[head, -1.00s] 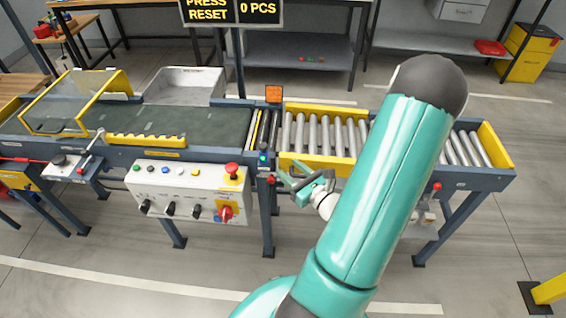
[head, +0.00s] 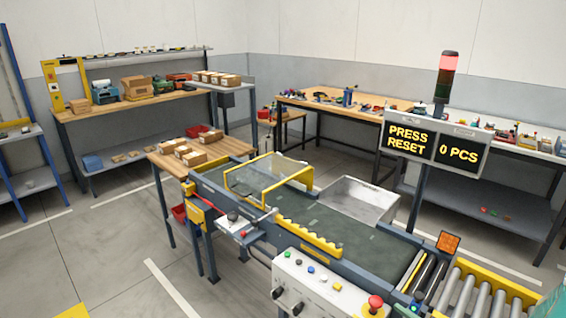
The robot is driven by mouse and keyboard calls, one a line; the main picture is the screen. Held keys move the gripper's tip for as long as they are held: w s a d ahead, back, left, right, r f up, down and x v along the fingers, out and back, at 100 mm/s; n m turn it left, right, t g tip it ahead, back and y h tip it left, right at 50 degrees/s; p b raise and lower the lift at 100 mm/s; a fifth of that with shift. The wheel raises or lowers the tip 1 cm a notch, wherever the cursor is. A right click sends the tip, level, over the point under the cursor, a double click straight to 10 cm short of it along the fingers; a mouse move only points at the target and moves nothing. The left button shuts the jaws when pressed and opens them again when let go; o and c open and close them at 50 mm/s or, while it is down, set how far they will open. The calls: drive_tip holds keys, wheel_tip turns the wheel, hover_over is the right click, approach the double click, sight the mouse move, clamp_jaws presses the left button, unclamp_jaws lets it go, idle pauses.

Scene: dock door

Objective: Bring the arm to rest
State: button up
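My gripper is outside the head view. Only a small teal piece of my arm (head: 553,300) shows at the bottom right corner. Whether the gripper is open or shut is hidden. The arm's pose cannot be told from this view.
A conveyor (head: 340,235) with a yellow-framed clear guard (head: 268,176) and a roller section (head: 480,297) runs across the front. A control box (head: 310,285) with a red button (head: 375,303) faces me. A sign (head: 435,143) reads "PRESS RESET" and "0 PCS". Open floor lies at left.

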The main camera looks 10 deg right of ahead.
drive_tip(key=s+a+r+n+g+y, duration=0.1)
drive_tip(key=s+a+r+n+g, duration=0.15)
drive_tip(key=a+n+g, duration=0.5)
drive_tip(key=s+a+r+n+g+y, duration=0.1)
drive_tip(key=s+a+r+n+g, duration=0.15)
drive_tip(key=a+n+g, duration=0.5)
drive_tip(key=s+a+r+n+t+h, duration=0.1)
drive_tip(key=r+n+t+h, duration=0.1)
drive_tip(key=r+n+h, duration=0.2)
drive_tip(key=s+a+r+n+t+h, duration=0.1)
drive_tip(key=a+r+n+t+h, duration=0.1)
drive_tip(key=r+n, duration=0.6)
drive_tip(key=n+t+h, duration=0.1)
drive_tip(key=h, duration=0.1)
drive_tip(key=shift+s+h, duration=0.3)
drive_tip(key=shift+h, duration=0.1)
idle(0.7)
